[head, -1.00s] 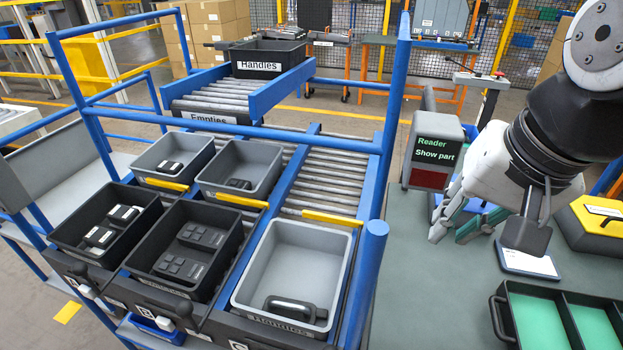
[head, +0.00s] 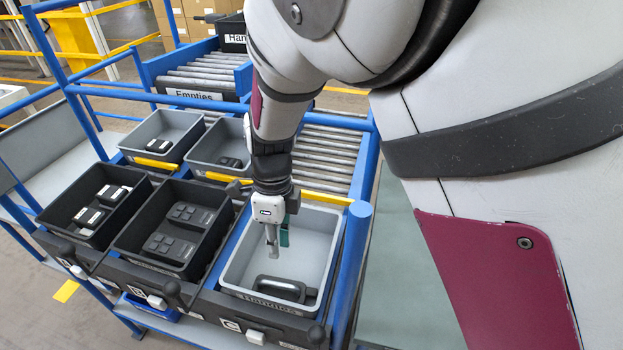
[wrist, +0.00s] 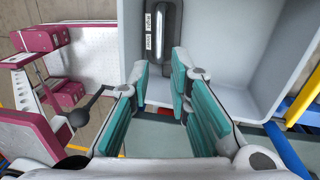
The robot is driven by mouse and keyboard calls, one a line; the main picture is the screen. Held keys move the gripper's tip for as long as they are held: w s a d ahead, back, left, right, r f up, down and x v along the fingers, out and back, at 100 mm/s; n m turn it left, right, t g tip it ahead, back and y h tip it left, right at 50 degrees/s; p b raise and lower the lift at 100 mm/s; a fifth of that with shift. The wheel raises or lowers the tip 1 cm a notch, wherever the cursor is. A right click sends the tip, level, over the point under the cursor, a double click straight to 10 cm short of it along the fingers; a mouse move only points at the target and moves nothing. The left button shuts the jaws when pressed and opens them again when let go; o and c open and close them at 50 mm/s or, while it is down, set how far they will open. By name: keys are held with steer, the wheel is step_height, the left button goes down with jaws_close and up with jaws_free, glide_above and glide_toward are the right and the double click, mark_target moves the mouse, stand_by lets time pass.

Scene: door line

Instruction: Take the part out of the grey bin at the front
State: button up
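The grey bin (head: 320,232) at the front is labelled "Handles" and stands in the right front slot. One black handle part (head: 283,288) lies near its front wall. My gripper (head: 277,246) points down over this bin, behind the handle in the head view. In the wrist view my gripper (wrist: 161,76) is open and empty, with teal pads on its fingers. There the handle (wrist: 163,38) lies beyond the fingertips, in line with the gap between them, on the floor of the grey bin (wrist: 225,50). The exact fingertip height is unclear.
Two black bins (head: 148,222) with parts stand left of the grey bin. Smaller grey bins (head: 165,128) stand behind. A blue post (head: 351,262) rises close to the right of the bin. My arm hides much of the right side.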

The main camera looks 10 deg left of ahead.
mark_target(276, 283)
steer(key=f, duration=0.4)
steer(key=s+f, duration=0.1)
steer(key=f, duration=0.4)
steer(key=s+f, duration=0.1)
steer(key=f, duration=0.4)
steer(key=shift+a+f, duration=0.1)
steer(key=shift+a, duration=0.25)
jaws_close()
